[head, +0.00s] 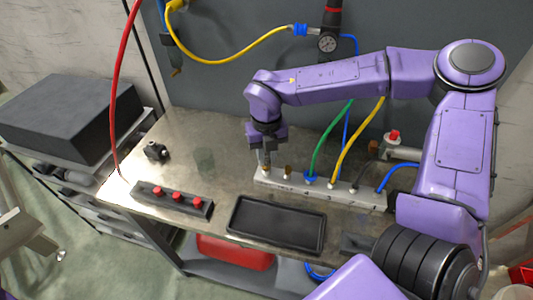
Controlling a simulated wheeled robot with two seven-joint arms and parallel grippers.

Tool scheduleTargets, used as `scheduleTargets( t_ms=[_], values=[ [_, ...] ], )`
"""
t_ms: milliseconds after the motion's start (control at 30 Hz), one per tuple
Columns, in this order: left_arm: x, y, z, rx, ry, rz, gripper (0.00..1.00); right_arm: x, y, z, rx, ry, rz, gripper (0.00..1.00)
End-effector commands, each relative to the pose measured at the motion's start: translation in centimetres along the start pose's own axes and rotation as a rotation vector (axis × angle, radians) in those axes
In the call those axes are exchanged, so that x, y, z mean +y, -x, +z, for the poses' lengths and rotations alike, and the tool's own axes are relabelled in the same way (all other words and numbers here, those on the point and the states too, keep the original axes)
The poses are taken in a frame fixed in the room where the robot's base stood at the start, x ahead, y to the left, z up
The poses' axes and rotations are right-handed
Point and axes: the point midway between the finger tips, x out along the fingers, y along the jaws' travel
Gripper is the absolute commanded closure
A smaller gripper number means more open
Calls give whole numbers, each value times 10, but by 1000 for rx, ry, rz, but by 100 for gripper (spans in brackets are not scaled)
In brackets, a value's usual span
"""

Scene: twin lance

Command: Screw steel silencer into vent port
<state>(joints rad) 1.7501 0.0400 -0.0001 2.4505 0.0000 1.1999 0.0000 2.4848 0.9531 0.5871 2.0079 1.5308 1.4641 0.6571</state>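A pale manifold block (325,192) lies along the right half of the bench, with hoses plugged into its top. My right gripper (266,164) points down at the left end of the block. A small light metal piece (266,171) shows just under its fingertips; I cannot tell whether it is the steel silencer, a port fitting, or something gripped. A brass-coloured fitting (288,172) stands on the block just right of the gripper. I cannot make out which port is the vent port. My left gripper is not in view.
A black empty tray (277,224) lies in front of the block. A dark strip with red knobs (174,197) and a small black part (156,151) are on the left of the bench (215,130). Green, yellow and blue hoses rise behind the block, right of the gripper.

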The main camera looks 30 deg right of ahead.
Motion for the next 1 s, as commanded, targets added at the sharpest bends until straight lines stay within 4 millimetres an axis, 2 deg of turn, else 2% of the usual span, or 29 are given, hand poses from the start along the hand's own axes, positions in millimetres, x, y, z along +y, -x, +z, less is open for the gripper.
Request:
scheduleTargets(
  t_ms=[267,367,467,800,900,1000],
  values=[
    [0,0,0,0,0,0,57,0,0,0,0,0,0,61],
    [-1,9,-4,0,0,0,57,0,4,0,2,41,-1,61],
    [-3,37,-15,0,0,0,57,0,13,-1,4,223,-1,61],
    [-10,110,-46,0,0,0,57,0,12,-2,5,986,0,61],
    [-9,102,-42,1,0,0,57,1,0,0,0,1148,0,61],
    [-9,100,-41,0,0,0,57,2,-1,0,-1,1204,0,61]
  ],
)
